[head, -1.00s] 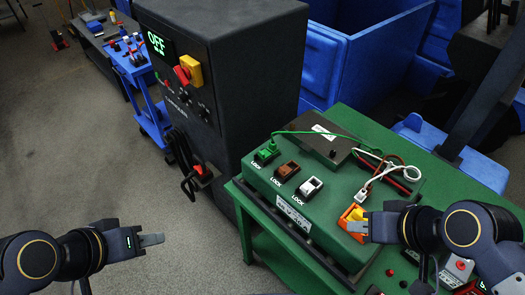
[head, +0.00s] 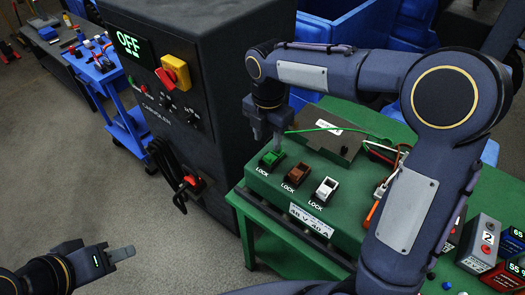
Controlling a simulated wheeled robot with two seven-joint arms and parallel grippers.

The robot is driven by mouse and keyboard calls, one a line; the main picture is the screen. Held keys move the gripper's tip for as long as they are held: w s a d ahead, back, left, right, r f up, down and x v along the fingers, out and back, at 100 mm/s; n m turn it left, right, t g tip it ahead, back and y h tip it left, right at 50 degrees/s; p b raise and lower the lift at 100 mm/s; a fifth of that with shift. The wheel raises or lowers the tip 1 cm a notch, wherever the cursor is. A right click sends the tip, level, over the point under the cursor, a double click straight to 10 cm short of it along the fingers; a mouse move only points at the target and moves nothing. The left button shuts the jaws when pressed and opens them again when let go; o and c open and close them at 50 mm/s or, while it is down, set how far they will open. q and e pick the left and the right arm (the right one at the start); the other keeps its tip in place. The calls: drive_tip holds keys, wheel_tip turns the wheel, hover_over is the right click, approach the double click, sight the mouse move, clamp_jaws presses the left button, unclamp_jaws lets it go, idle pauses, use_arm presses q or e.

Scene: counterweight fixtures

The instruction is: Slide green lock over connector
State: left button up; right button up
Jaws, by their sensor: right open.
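The green lock (head: 270,158) is the leftmost of three lock housings on the green fixture (head: 285,195), with LOCK printed below it. A green wire (head: 315,128) runs from near this lock over a dark box. Its connector end is hidden or too small to make out. My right gripper (head: 277,137) points down just above and behind the green lock. It is open; I cannot tell whether it touches the lock. My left gripper (head: 122,253) is at the lower left over the floor, away from the fixture, and seen side-on.
A brown lock (head: 296,174) and a white lock (head: 325,190) sit right of the green one. The dark box (head: 328,143) lies behind them. A black cabinet (head: 190,90) reading OFF stands close on the left. My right arm covers the fixture's right side.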

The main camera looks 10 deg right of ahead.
sight(267, 157)
wheel_tip(267, 157, down, 7)
drive_tip(key=shift+r, duration=0.2)
clamp_jaws()
idle(0.3)
